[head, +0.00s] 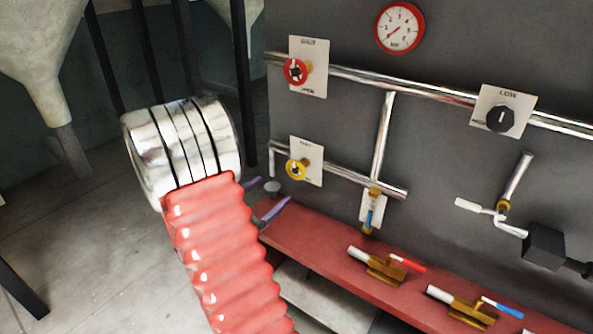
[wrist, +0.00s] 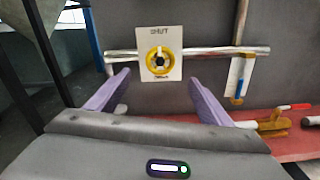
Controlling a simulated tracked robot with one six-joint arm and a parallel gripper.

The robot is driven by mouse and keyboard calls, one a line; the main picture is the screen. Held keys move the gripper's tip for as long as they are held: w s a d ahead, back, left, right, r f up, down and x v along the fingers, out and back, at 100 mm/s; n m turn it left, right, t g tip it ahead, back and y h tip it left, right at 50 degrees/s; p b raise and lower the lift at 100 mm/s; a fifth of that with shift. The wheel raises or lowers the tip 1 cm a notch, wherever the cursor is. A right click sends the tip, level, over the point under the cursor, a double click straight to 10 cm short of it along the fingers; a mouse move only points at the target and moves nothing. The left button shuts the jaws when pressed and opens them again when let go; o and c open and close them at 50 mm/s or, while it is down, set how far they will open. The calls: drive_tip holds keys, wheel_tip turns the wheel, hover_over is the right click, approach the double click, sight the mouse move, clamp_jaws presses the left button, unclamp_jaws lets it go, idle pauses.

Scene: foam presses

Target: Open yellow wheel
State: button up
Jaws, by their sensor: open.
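The yellow wheel (head: 297,169) is a small handwheel on the lower chrome pipe, in front of a white plate (head: 313,165). In the wrist view the yellow wheel (wrist: 159,61) is a ring with a dark hub, at upper centre. The plate (wrist: 161,35) reads SHUT above the wheel; the lettering below is too small to read. My gripper (wrist: 160,88) is open, with its two purple fingers spread on either side and below the wheel, apart from it. In the head view the purple fingers (head: 268,208) show below and left of the wheel, partly hidden by my arm.
A red wheel (head: 295,71) sits on the upper pipe above. A blue-handled valve (head: 370,215) hangs right of the yellow wheel. A red shelf (head: 300,229) juts out below and carries brass valves (head: 386,268). A gauge (head: 399,27) and black knob (head: 499,119) are higher up.

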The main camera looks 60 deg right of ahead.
sight(294, 172)
drive_tip(key=shift+d, duration=0.1)
drive_tip(key=d, duration=0.4)
drive_tip(key=s+d, duration=0.1)
drive_tip(key=d, duration=0.4)
drive_tip(key=s+d, duration=0.1)
drive_tip(key=d, duration=0.3)
drive_tip(key=shift+s+d, duration=0.1)
drive_tip(key=shift+d, duration=0.1)
drive_tip(key=shift+c, duration=0.5)
drive_tip(key=c, duration=0.9)
drive_tip(key=shift+d, duration=0.1)
drive_tip(key=shift+c, duration=0.3)
